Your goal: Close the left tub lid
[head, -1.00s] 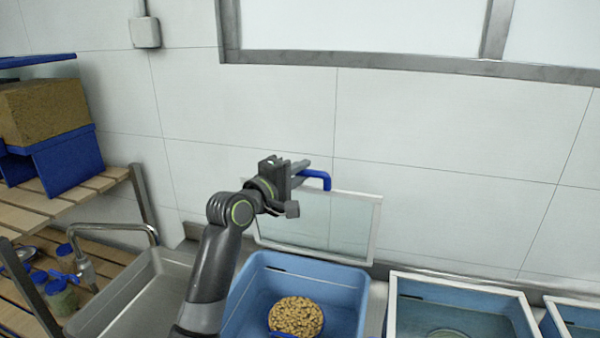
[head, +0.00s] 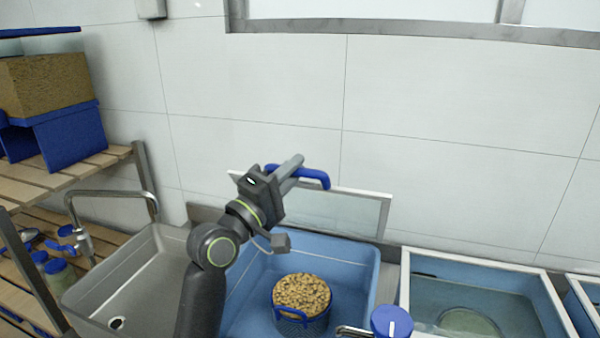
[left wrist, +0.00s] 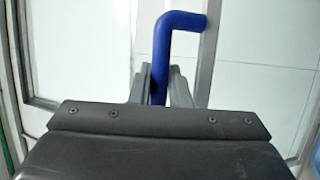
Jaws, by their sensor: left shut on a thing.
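The left tub (head: 362,285) is blue and open, with its clear, white-framed lid (head: 345,207) raised and leaning at its back edge near the wall. A blue bar handle (head: 315,175) is on the lid's upper edge; it also shows in the left wrist view (left wrist: 183,20). My left gripper (head: 293,170) is shut on this handle, with its fingers on either side of the bar in the left wrist view. My forearm hides the tub's left part. My right gripper is out of view.
A basket of tan beans (head: 302,295) stands inside the left tub. A blue-capped knob (head: 391,321) with a metal pipe is at the bottom. A steel sink (head: 130,285) lies left, and another tub with a white-framed lid (head: 405,290) lies right.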

